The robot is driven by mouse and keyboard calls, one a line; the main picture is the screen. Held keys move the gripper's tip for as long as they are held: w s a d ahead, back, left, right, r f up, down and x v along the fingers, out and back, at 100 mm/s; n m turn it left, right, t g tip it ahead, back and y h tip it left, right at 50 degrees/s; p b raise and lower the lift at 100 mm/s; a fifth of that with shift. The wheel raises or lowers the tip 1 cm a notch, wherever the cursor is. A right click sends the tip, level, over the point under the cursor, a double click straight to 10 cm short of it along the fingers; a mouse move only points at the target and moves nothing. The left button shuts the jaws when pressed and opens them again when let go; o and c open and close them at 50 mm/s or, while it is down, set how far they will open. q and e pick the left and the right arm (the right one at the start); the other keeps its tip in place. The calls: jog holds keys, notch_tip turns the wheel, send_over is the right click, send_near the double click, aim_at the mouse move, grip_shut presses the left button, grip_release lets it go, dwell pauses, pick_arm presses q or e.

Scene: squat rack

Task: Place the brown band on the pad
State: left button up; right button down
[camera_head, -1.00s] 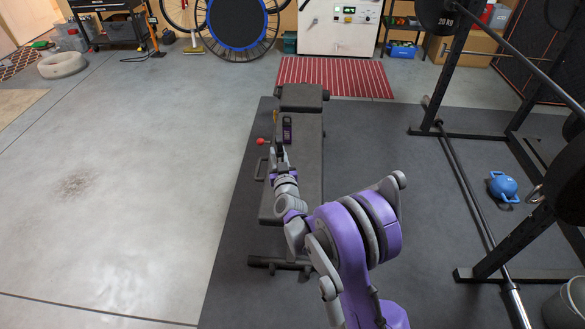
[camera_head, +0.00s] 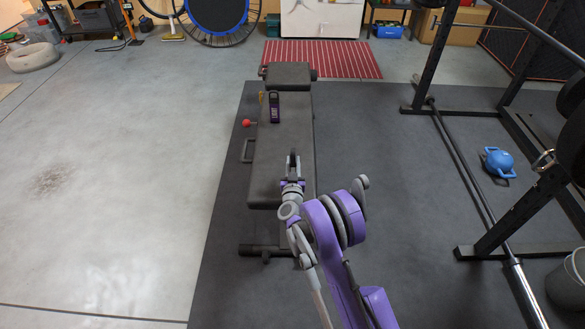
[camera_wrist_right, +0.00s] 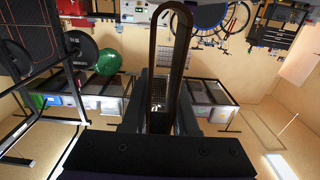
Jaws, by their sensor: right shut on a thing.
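The brown band (camera_wrist_right: 152,58) is a tall narrow loop in the right wrist view. It rises from between the dark fingers of my right gripper (camera_wrist_right: 160,98), which is shut on its lower part. In the head view my right gripper (camera_head: 293,158) is over the near half of the bench's long dark pad (camera_head: 284,132). The band is too small to make out there, and I cannot tell whether it touches the pad. My left gripper is not in view.
A dark purple-labelled object (camera_head: 274,107) stands on the bench's far part. A red knob (camera_head: 249,123) sticks out at the bench's left side. The floor to the left is open.

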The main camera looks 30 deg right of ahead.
aim_at(293, 169)
jog(key=shift+f, duration=1.45)
jog(key=shift+b, duration=0.3)
jog(key=shift+f, duration=0.2)
jog(key=c, duration=0.7)
grip_release()
jog(key=shift+r, duration=0.1)
